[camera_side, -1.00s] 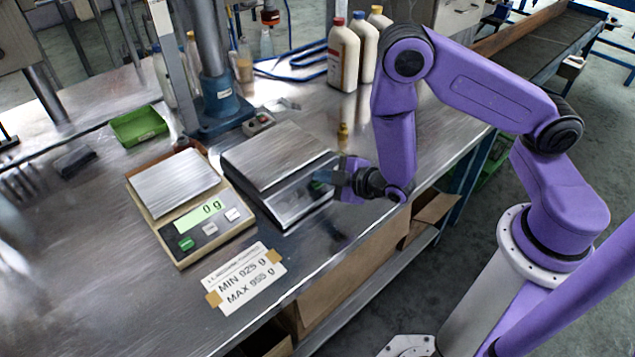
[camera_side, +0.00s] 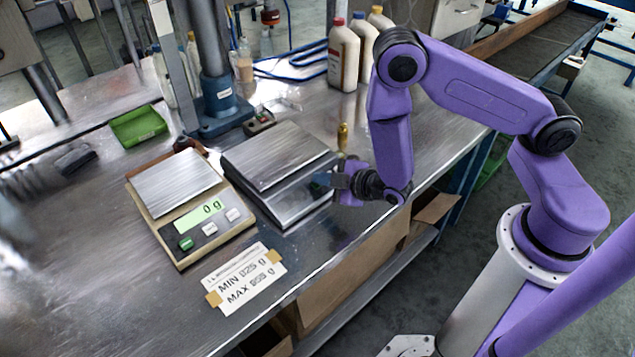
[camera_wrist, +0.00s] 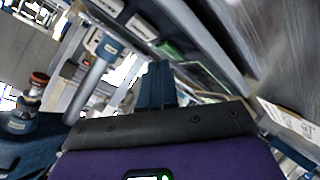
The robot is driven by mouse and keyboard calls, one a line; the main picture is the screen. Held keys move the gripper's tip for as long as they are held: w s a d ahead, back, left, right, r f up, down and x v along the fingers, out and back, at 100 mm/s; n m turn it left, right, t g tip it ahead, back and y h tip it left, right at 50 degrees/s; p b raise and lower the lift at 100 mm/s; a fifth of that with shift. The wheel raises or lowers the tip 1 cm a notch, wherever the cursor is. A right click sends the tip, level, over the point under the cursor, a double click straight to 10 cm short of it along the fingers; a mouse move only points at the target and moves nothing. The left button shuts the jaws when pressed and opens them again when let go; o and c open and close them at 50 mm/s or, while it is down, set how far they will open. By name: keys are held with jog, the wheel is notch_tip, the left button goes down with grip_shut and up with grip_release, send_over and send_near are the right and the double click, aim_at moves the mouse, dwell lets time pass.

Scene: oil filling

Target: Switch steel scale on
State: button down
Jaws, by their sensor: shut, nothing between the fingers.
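My gripper (camera_side: 322,180) is shut and empty at the right end of that panel. Its fingertips overlap the panel in the picture; I cannot tell whether they touch it. In the wrist view, my gripper (camera_wrist: 157,85) points toward a dark panel with pale and green button-like patches, which I cannot identify for sure.
A beige scale (camera_side: 172,183) reading 0 g stands to the left, with a weight-limit card (camera_side: 245,277) in front. A pump stand (camera_side: 218,100), a green tray (camera_side: 138,126), a brass fitting (camera_side: 343,138) and bottles (camera_side: 343,58) are behind. Bench front is mostly clear.

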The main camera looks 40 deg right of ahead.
jog(key=shift+w+f, duration=0.15)
jog(key=shift+f, duration=0.2)
dwell(0.4)
jog(key=shift+r, duration=0.15)
jog(key=shift+s+r, duration=0.3)
jog(key=shift+r, duration=0.3)
jog(key=shift+r, duration=0.15)
jog(key=shift+s+r, duration=0.3)
jog(key=shift+r, duration=0.45)
jog(key=shift+s+r, duration=0.25)
jog(key=shift+r, duration=0.5)
jog(key=shift+s+r, duration=0.3)
jog(key=shift+r, duration=0.45)
jog(key=shift+a, duration=0.1)
